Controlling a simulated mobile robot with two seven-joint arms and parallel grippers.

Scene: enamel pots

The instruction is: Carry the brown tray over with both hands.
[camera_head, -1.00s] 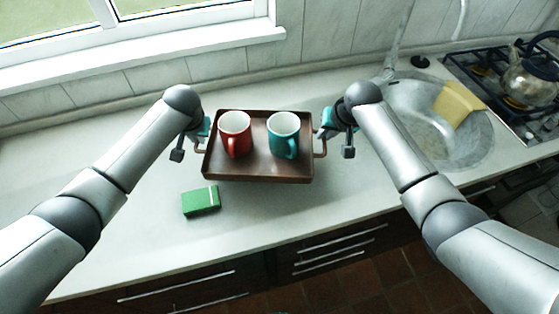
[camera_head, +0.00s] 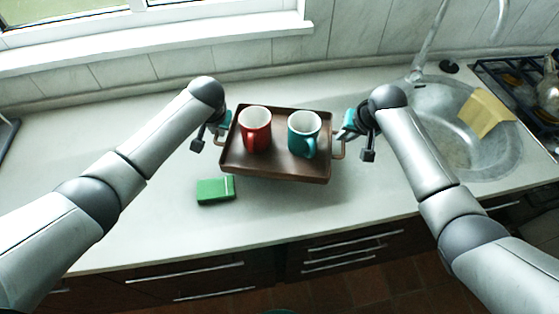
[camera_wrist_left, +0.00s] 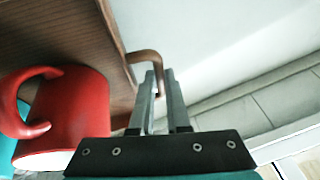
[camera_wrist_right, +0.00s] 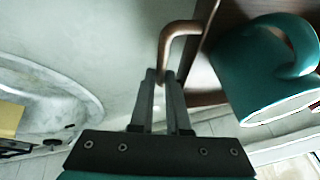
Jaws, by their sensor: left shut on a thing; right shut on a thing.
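The brown tray (camera_head: 275,167) is in the middle of the head view, over the counter. A red mug (camera_head: 255,131) and a teal mug (camera_head: 303,134) stand upright on it. My left gripper (camera_wrist_left: 159,84) is shut on the tray's left handle, a copper-coloured loop that shows in the left wrist view (camera_wrist_left: 146,56). My right gripper (camera_wrist_right: 160,82) is shut on the right handle, which shows in the right wrist view (camera_wrist_right: 178,30). The head view hides most of both grippers behind the wrists. Whether the tray touches the counter is hard to tell.
A green box (camera_head: 215,190) lies on the counter (camera_head: 140,215) in front of the tray's left side. A sink (camera_head: 440,150) with a yellow cloth (camera_head: 486,112) is at the right, with a stove (camera_head: 525,85) beyond. A window and tiled wall stand behind. The counter left of the tray is clear.

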